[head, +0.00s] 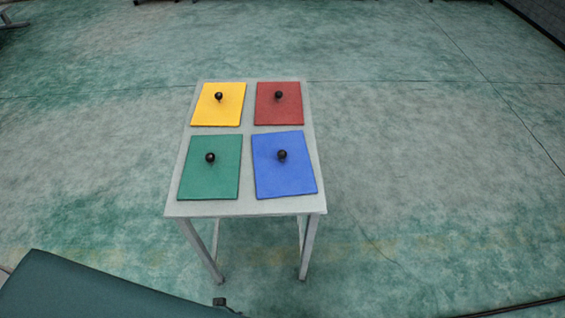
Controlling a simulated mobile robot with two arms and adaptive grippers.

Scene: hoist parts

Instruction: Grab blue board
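The blue board (285,178) lies flat at the near right of a small pale table (190,208) in the head view. A black round knob (282,155) stands up from the board, a little above its middle. The board's near right corner is close to the table's right edge. Neither of my grippers shows in this view, and nothing touches the blue board.
A green board (211,178) lies to the left of the blue one, a red board (279,110) behind it, and a yellow board (217,112) at the far left, each with a black knob. Narrow gaps separate them.

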